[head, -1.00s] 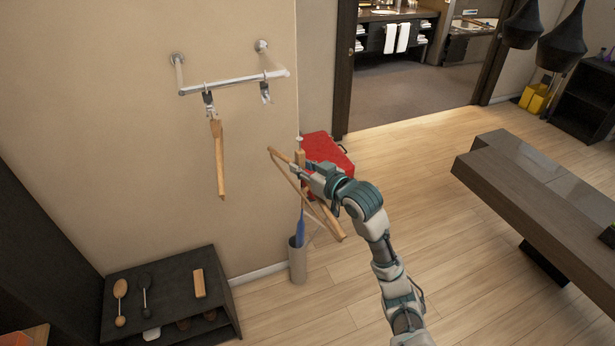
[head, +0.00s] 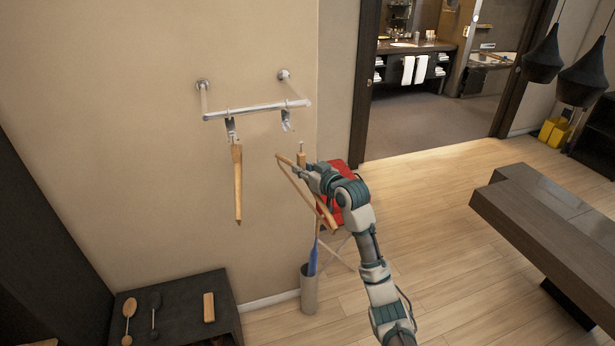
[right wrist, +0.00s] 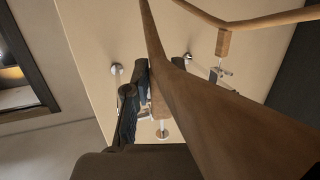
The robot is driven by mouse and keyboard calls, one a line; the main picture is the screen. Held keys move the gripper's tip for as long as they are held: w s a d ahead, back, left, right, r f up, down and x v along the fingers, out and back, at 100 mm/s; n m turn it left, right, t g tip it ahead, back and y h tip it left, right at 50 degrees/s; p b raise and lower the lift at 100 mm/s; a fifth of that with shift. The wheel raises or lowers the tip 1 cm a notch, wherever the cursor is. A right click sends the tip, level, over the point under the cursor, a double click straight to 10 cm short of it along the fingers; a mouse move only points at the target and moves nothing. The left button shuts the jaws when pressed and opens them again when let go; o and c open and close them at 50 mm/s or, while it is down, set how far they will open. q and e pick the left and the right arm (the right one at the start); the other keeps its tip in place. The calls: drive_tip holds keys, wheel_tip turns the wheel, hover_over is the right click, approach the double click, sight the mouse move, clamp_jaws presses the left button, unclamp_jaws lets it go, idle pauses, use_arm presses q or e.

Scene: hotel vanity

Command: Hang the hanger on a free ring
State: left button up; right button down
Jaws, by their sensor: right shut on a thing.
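The held hanger (right wrist: 185,90) fills the middle of the right wrist view. A metal rail (head: 255,110) on the wall carries two rings. The left ring (head: 231,130) holds another wooden hanger (head: 237,185). The right ring (head: 287,122) is empty. The held hanger is apart from the right ring in the head view. My left gripper is out of view.
A dark shelf (head: 175,300) with brushes stands below at left. A grey bin (head: 309,290) with a blue item stands on the floor below my gripper. A red case (head: 335,200) lies behind my arm. A dark bench (head: 550,220) is at right.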

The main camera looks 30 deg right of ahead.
drive_tip(key=w+p, duration=0.1)
drive_tip(key=w, duration=0.1)
drive_tip(key=w+p, duration=0.1)
drive_tip(key=w, duration=0.1)
drive_tip(key=w+p, duration=0.1)
drive_tip(key=w, duration=0.1)
drive_tip(key=shift+d+r, duration=0.2)
drive_tip(key=shift+r, duration=0.1)
drive_tip(key=shift+w+d+f, duration=0.15)
drive_tip(key=shift+w+d, duration=0.1)
drive_tip(key=shift+w, duration=0.2)
drive_tip(key=shift+w+d+f, duration=0.1)
drive_tip(key=shift+d, duration=0.2)
drive_tip(key=shift+a, duration=0.3)
drive_tip(key=shift+r+p, duration=0.2)
drive_tip(key=shift+p, duration=0.25)
drive_tip(key=shift+w+d+f, duration=0.1)
drive_tip(key=shift+d, duration=0.1)
drive_tip(key=shift+a+p, duration=0.2)
drive_tip(key=shift+p, duration=0.1)
drive_tip(key=shift+w+d, duration=0.2)
drive_tip(key=shift+w, duration=0.55)
drive_tip(key=shift+w+d, duration=0.25)
drive_tip(key=shift+w, duration=0.55)
drive_tip(key=shift+w+d, duration=0.2)
drive_tip(key=shift+w, duration=0.55)
idle(0.6)
drive_tip(key=shift+f, duration=0.55)
idle(1.5)
